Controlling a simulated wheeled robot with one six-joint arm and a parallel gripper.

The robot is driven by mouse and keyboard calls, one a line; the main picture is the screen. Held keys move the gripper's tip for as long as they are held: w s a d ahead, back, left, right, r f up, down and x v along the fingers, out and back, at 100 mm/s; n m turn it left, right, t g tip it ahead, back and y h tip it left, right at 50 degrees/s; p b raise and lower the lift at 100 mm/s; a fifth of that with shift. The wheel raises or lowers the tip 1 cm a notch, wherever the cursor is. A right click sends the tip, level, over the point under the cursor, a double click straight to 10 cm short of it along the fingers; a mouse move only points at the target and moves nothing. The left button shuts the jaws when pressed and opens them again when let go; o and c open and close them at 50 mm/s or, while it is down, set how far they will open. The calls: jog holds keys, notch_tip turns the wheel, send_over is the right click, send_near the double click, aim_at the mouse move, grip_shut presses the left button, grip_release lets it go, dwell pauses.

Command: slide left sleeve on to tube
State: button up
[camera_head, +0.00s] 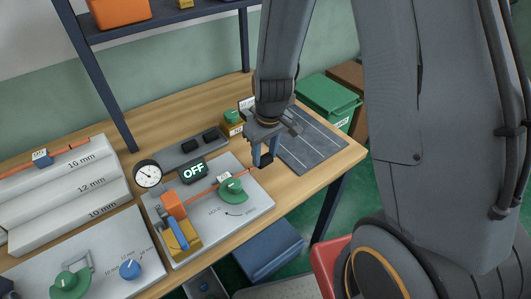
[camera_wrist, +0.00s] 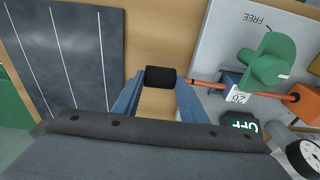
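The sleeve is a short black cylinder (camera_wrist: 160,77) between my gripper's (camera_wrist: 161,84) two blue fingertips in the wrist view. My gripper looks shut on it. In the head view my gripper (camera_head: 263,160) hangs over the right end of the grey fixture plate, with the dark sleeve (camera_head: 267,160) at its tips. The thin orange tube (camera_head: 207,189) runs from an orange block (camera_head: 173,205) past a green clamp (camera_head: 233,191). In the wrist view the tube's (camera_wrist: 207,84) free end points at the sleeve, very close to it. I cannot tell whether they touch.
An OFF display (camera_head: 193,171) and a round gauge (camera_head: 147,174) stand behind the fixture plate (camera_head: 254,208). A dark lined mat (camera_head: 313,144) lies right of my gripper, mostly clear. A stepped block (camera_head: 70,197) is at left. A green bin (camera_head: 329,97) stands beyond the table.

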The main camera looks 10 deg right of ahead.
jog(key=o, duration=0.5)
jog(key=shift+s+a+f, duration=0.1)
jog(key=shift+s, duration=0.1)
jog(key=shift+w, duration=0.15)
jog(key=shift+r, duration=0.55)
jog(key=shift+s+r+b, duration=0.5)
jog(key=shift+r+b, duration=0.1)
jog(key=shift+r, duration=2.75)
jog(key=s+d+r+m, duration=0.1)
jog(key=s+d, duration=0.1)
jog(key=s, duration=0.1)
jog(key=s+d+r+m, duration=0.2)
jog(key=s, duration=0.1)
jog(key=s+d+r+m, duration=0.1)
jog(key=s+d, duration=0.1)
jog(key=s, duration=0.1)
jog(key=shift+r+m+h, duration=0.2)
jog(key=shift+m+h, duration=0.1)
